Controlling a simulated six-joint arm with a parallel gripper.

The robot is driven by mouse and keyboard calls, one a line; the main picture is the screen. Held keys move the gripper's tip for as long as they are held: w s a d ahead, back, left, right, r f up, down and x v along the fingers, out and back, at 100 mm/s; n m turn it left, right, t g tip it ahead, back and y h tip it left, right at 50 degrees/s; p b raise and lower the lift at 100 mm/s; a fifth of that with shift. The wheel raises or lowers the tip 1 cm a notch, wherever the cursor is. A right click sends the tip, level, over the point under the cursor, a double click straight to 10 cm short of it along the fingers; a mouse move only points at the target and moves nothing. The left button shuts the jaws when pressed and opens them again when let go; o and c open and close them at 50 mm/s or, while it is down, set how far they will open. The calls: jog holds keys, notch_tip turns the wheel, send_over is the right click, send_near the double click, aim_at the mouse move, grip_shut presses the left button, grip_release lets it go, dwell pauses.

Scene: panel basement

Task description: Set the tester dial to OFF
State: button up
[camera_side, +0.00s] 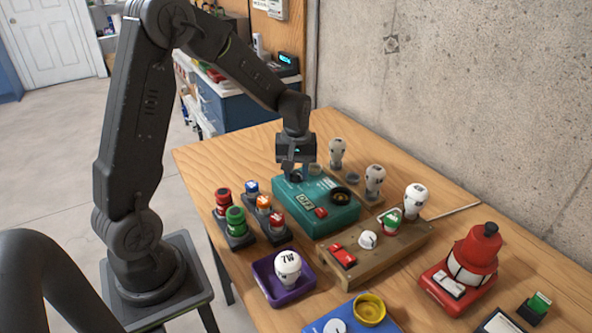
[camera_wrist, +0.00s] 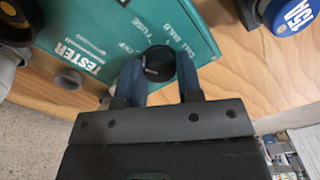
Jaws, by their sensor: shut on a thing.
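The tester is a teal box (camera_side: 318,222) in the middle of the table, and its lettered face also shows in the wrist view (camera_wrist: 100,30). Its black round dial (camera_wrist: 159,60) has small white labels around it, one apparently reading OFF and one FUSE. My gripper (camera_side: 297,175) points down over the tester's far left corner. In the wrist view my gripper's two blue fingers (camera_wrist: 160,78) are shut on the dial, one on each side. The dial's pointer direction is not clear. A small display on the tester (camera_side: 305,202) appears to read OFF. A red button (camera_side: 320,212) is beside it.
Fuse holders with red, green, blue and orange caps (camera_side: 236,221) stand left of the tester. A wooden fixture (camera_side: 385,250) with a red switch is in front right. A purple tray (camera_side: 264,277) holds a 7W bulb. More bulbs (camera_side: 337,150) stand behind. A red lamp unit (camera_side: 470,260) is at right.

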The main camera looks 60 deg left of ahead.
jog(key=o, duration=0.9)
